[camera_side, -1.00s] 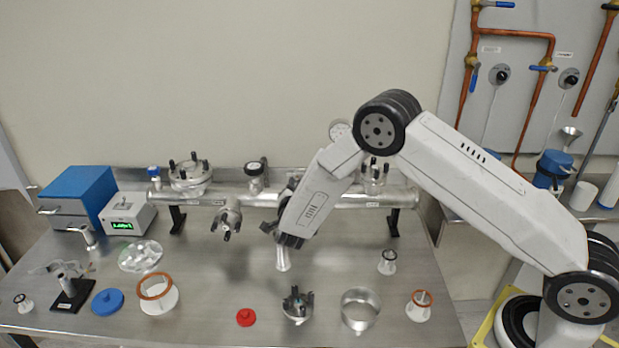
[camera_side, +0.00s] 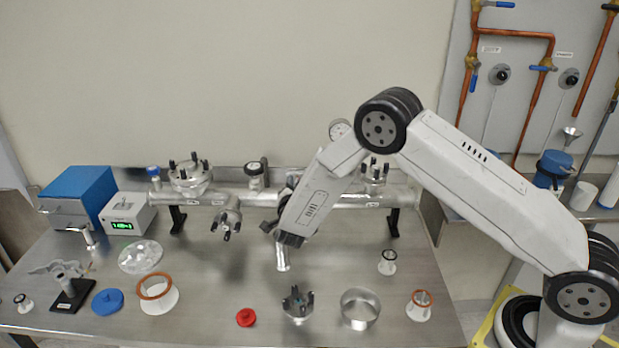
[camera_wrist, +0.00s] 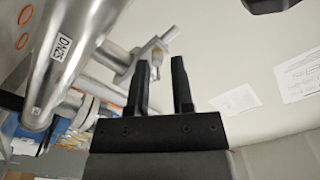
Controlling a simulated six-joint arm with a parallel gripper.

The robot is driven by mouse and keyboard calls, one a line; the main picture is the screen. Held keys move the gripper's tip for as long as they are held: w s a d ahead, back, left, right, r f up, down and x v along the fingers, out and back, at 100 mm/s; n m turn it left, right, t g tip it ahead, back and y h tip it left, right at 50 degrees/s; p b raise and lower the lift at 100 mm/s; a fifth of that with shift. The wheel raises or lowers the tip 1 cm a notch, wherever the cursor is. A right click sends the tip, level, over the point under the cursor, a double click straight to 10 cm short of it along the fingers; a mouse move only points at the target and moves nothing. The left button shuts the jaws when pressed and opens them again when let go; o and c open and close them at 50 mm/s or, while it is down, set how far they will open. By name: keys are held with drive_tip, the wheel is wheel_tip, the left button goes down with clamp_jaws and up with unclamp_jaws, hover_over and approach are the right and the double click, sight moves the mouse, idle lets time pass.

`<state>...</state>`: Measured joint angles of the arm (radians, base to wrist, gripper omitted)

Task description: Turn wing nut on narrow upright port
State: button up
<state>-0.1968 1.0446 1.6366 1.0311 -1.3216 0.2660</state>
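The metal manifold pipe (camera_side: 330,200) runs across the back of the bench. A narrow upright port with a dark clamp (camera_side: 254,176) stands on it, left of my arm. In the wrist view a small metal clamp with a wing nut (camera_wrist: 156,48) sits on a narrow branch of the pipework, just past the fingertips and nearer the left finger. My gripper (camera_wrist: 160,68) has its two black fingers apart, with a gap between them. I cannot tell whether a finger touches the nut. In the side view my wrist hides the fingertips.
A wide flange with upright bolts (camera_side: 190,175) stands left on the manifold. A smaller bolted port (camera_side: 375,175) stands right. A pipe labelled DN25 (camera_wrist: 62,50) is close on the left in the wrist view. Loose fittings, a red cap (camera_side: 246,317) and a metal ring (camera_side: 359,309) lie in front.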

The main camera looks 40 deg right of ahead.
drive_tip(key=s+r, duration=1.2)
drive_tip(key=s, duration=0.2)
drive_tip(key=shift+a+r, duration=0.3)
drive_tip(key=shift+a, duration=0.05)
idle(0.3)
idle(0.4)
